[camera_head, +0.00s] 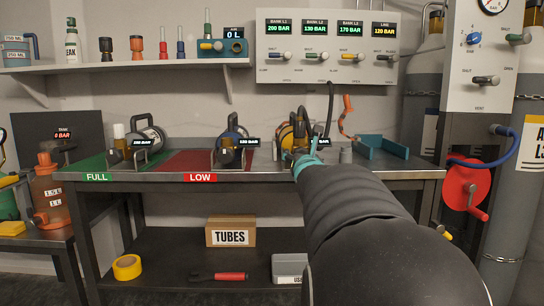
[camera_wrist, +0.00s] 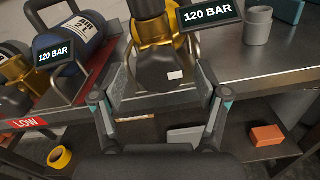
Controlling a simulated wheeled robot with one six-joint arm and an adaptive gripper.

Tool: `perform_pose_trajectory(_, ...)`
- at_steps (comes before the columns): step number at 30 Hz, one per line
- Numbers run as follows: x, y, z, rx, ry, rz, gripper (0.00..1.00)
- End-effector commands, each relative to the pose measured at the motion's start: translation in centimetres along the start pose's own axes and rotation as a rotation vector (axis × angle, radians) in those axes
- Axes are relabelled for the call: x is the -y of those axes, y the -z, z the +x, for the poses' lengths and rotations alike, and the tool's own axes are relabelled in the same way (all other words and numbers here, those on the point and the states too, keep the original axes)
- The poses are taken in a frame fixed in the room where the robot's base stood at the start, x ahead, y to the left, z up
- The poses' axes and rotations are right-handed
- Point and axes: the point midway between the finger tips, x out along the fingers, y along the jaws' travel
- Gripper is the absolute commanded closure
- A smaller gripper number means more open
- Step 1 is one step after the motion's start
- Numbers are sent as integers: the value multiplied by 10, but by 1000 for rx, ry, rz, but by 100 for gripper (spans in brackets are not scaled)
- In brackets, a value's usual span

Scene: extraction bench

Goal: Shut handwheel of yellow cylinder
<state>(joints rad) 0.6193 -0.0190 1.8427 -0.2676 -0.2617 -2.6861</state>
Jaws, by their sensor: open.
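The yellow cylinder (camera_head: 284,136) lies on a stand on the bench, partly hidden by my arm in the head view. In the wrist view its brass-coloured valve end (camera_wrist: 157,28) points toward me, with a black handwheel (camera_wrist: 155,72) at the front bearing a white mark. A tag reading 120 BAR (camera_wrist: 209,14) hangs beside it. My gripper (camera_wrist: 168,92) is open, its two fingers spread left and right of the handwheel. Contact with the wheel does not show. In the head view my gripper (camera_head: 302,157) is small and partly hidden by my arm.
A blue cylinder (camera_wrist: 75,38) with its own tag and stand is close on the left. Green FULL (camera_head: 92,164) and red LOW (camera_head: 190,163) areas lie left. A TUBES box (camera_head: 230,232) is on the lower shelf.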

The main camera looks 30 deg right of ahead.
Motion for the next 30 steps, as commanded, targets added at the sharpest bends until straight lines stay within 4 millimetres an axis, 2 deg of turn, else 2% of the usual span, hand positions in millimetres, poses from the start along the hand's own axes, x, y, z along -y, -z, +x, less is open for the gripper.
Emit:
perform_pose_trajectory(12, 0, 0, 6, 1, 1, 0, 26)
perform_pose_trajectory(19, 1, 0, 6, 1, 1, 0, 84)
perform_pose_trajectory(20, 1, 0, 6, 0, 1, 0, 86)
perform_pose_trajectory(30, 1, 1, 6, 1, 2, 42, 86)
